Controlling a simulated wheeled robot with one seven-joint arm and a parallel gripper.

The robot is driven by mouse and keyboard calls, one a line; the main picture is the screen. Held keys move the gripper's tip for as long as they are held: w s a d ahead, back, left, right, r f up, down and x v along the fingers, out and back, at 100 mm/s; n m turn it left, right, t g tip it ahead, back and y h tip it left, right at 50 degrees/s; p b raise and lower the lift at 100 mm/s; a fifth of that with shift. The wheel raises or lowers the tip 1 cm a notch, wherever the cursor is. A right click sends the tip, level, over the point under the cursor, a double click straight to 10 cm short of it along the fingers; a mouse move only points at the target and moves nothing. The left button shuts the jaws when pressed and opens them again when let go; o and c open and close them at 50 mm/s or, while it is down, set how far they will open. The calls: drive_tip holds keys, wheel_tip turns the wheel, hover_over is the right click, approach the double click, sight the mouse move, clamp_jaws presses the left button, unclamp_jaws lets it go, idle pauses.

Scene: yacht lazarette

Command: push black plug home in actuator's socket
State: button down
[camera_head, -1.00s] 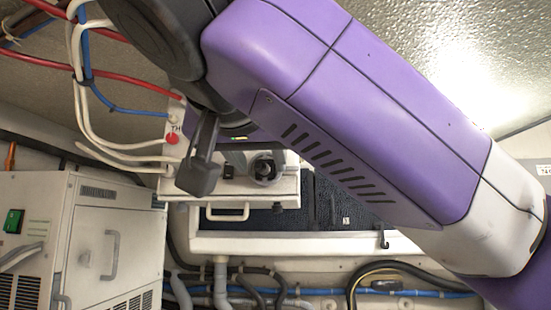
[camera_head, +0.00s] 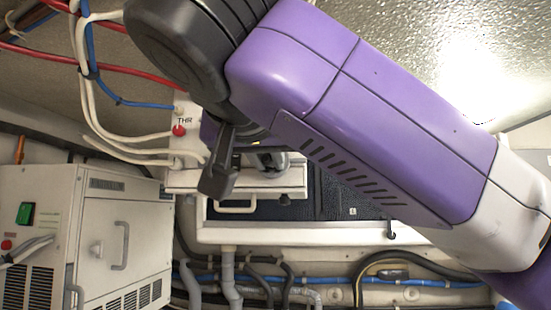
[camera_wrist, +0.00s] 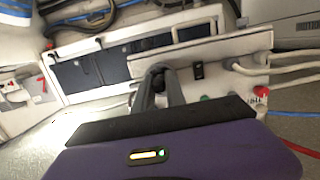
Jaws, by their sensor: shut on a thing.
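My gripper (camera_wrist: 158,88) is shut on the black plug (camera_wrist: 159,75), of which only a small dark part shows between the fingers in the wrist view. Behind the fingertips is a white housing with a red button (camera_wrist: 262,91) and a THR label, which I take to be the actuator (camera_wrist: 225,50). In the head view the housing (camera_head: 238,182) sits left of centre, and my fingers (camera_head: 270,161) are partly hidden by my purple arm in front of it. The socket is hidden, so I cannot tell whether the plug touches or enters it.
White cables (camera_head: 112,137) run into the housing's left side; red and blue cables hang above. A cream cabinet with a green switch (camera_head: 26,212) stands at lower left. Grey hoses (camera_head: 229,275) run below. A dark panel (camera_head: 345,203) lies behind, to the right.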

drive_tip(key=shift+w, duration=0.15)
drive_tip(key=c, duration=1.3)
unclamp_jaws()
drive_tip(key=s+r+b, duration=0.1)
drive_tip(key=s+b, duration=0.3)
drive_tip(key=s, duration=0.3)
drive_tip(key=shift+s+a, duration=0.15)
drive_tip(key=shift+s, duration=0.2)
drive_tip(key=shift+r, duration=0.1)
